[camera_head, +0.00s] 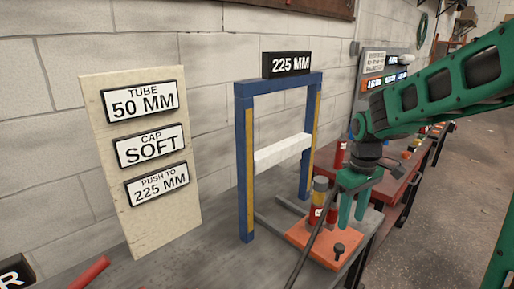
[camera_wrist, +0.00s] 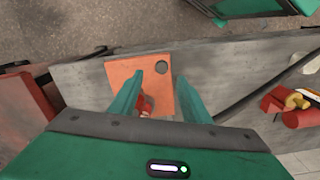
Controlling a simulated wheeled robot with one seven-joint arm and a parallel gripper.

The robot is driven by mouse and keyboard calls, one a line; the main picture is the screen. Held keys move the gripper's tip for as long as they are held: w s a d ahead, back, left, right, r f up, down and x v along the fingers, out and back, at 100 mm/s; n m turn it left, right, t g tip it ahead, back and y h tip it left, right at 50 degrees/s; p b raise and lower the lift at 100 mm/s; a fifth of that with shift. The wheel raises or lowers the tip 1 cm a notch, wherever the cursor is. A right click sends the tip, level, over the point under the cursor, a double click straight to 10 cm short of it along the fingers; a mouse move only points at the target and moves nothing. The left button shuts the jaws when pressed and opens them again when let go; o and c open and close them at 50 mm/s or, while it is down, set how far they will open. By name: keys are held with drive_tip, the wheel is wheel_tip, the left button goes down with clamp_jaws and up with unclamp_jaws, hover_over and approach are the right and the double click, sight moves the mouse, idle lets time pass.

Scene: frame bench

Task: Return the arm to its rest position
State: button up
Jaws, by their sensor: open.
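My gripper (camera_head: 352,226) is green and points down over the right part of an orange plate (camera_head: 300,238) on the grey bench. Its two fingers are apart and nothing shows held between them. In the wrist view the open fingers (camera_wrist: 160,76) hang over the same orange plate (camera_wrist: 122,70). My arm reaches in from the right of the head view, bent above the bench. A red-and-yellow cylinder (camera_head: 320,188) with a grey top stands just left of the gripper, and a red piece (camera_head: 316,215) with a white label is beside it. The gripper partly hides this area.
A blue frame (camera_head: 243,165) with a white crossbar (camera_head: 283,152) stands left of the gripper under a "225 MM" sign (camera_head: 287,64). A sign board (camera_head: 140,215) leans at the left. A black knob (camera_head: 339,249) is on the plate. A red bench (camera_head: 385,172) stands behind; open floor (camera_head: 450,210) lies right.

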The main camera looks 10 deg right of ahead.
drive_tip(key=s+d+m, duration=0.3)
drive_tip(key=s, duration=0.5)
drive_tip(key=s+d+r+m, duration=0.1)
drive_tip(key=s+d+m, duration=0.2)
drive_tip(key=s, duration=0.5)
drive_tip(key=s+d+m, duration=0.3)
drive_tip(key=s+m, duration=0.2)
drive_tip(key=s, duration=0.3)
drive_tip(key=shift+s+r, duration=0.15)
drive_tip(key=shift+r, duration=0.1)
drive_tip(key=shift+d, duration=0.1)
drive_tip(key=shift+w+f, duration=0.25)
drive_tip(key=shift+w, duration=0.35)
